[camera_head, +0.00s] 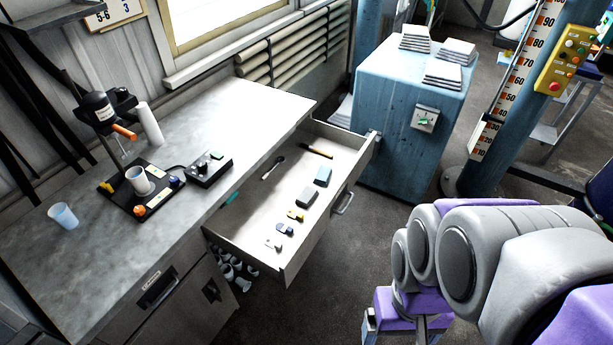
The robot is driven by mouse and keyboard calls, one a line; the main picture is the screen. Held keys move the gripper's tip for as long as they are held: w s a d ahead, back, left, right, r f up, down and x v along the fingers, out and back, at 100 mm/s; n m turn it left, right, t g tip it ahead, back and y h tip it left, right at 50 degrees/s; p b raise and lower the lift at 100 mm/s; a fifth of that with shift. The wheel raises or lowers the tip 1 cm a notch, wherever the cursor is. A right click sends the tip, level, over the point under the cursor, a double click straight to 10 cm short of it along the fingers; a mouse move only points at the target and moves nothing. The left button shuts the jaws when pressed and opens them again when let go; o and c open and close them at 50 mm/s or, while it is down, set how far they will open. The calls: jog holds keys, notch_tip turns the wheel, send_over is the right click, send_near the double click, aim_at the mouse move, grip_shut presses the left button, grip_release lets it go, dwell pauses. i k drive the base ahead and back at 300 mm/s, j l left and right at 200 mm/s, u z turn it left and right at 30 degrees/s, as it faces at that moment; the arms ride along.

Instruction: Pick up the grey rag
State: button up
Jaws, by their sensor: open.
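No cloth clearly shows as a grey rag. I cannot tell whether either is cloth. Several stacks of pale grey-white folded sheets or cloths (449,62) lie on the blue cabinet (397,100). My gripper (396,332) seems to be at the bottom edge, under my folded arm, partly cut off. It is open, apart from the drawer and cabinet, with nothing visible in it.
The drawer juts from the grey workbench (240,110) and also holds small tools. A blue column (500,140) stands right of the cabinet. Floor in front is clear.

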aim_at(309, 193)
jog(key=i+l+z, duration=0.1)
jog(key=i, duration=0.35)
jog(key=i+l+z, duration=0.15)
jog(key=i, duration=0.35)
jog(key=l, duration=0.1)
